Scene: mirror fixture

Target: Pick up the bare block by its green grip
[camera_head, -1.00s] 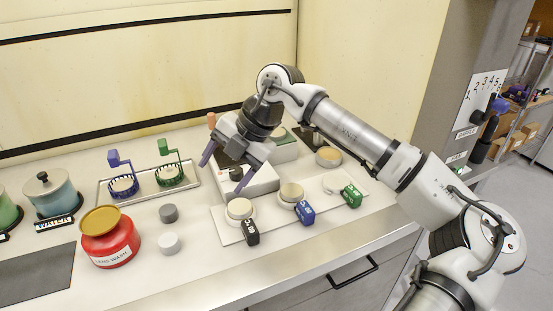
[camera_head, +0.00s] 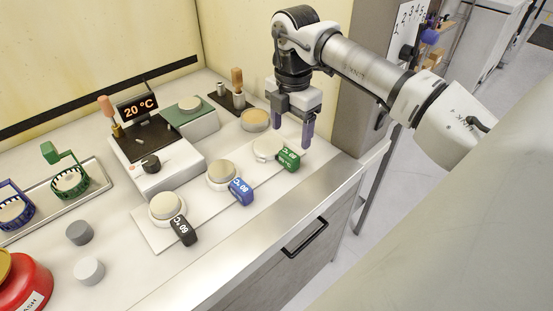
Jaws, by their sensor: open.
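The bare block (camera_head: 264,150) is a low pale piece at the far right end of a white board (camera_head: 150,235), with no disc seen on top. Its green grip (camera_head: 288,158) sticks out toward the front right and has white lettering. My gripper (camera_head: 293,136) is open and empty, pointing down with its purple fingers apart. It shows just above and behind the green grip in the picture; the exact height gap cannot be told. No contact is clear.
Two disc-topped blocks share the board, one with a blue grip (camera_head: 241,191), one with a black grip (camera_head: 183,230). A white device with a 20 °C display (camera_head: 138,107) and a tan round dish (camera_head: 255,120) stand behind. The counter's front edge (camera_head: 270,240) is clear.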

